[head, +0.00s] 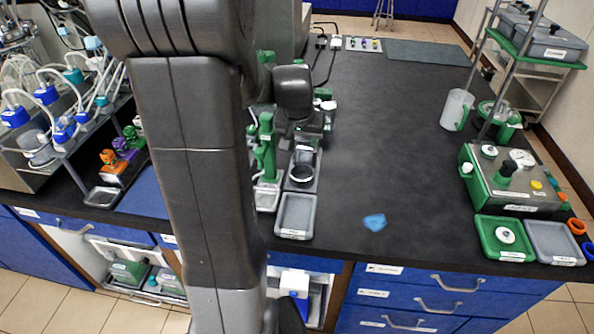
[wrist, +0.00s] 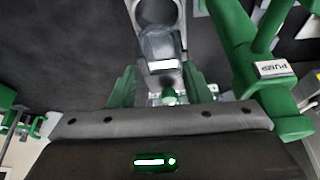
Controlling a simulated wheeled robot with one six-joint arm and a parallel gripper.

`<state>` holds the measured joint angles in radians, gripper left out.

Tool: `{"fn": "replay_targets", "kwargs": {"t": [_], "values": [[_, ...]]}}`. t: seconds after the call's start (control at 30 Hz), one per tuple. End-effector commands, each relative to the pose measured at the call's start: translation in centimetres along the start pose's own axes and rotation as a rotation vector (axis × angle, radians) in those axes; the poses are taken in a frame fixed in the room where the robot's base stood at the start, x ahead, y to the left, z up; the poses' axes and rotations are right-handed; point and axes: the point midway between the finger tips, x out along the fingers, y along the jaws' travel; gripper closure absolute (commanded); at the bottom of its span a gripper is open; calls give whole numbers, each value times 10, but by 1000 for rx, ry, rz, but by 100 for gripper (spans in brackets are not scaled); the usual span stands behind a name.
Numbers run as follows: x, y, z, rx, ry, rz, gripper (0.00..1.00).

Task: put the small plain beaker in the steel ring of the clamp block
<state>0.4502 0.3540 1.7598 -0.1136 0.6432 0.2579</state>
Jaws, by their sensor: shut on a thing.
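My gripper (wrist: 162,92) shows in the wrist view with its green fingers either side of a small clear thing, which looks like the small plain beaker (wrist: 167,98). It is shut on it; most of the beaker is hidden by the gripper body. Just beyond the fingers is the grey clamp block (wrist: 160,46) with a white label, and its steel ring (wrist: 158,12) lies farther off at the top edge. In the head view the ring (head: 302,173) shows as a dark round opening, in front of my gripper and behind a grey tray. The beaker cannot be made out there.
A green stand (head: 266,145) rises close left of the ring; a green post labelled PUMP (wrist: 272,69) is right of my gripper in the wrist view. The grey tray (head: 295,215) is at the bench's front edge. A jug (head: 457,110) stands right; the middle bench is mostly clear.

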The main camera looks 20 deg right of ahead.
Motion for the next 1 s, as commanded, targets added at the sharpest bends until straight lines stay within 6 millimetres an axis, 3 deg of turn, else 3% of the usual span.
{"fn": "replay_targets", "kwargs": {"t": [0.1,0.5,0.97,1.0], "values": [[23,0,10,-2,-6,1,78],[68,0,29,-2,-4,0,78],[78,0,32,-1,0,-1,78],[78,0,32,-1,0,-1,54]]}}
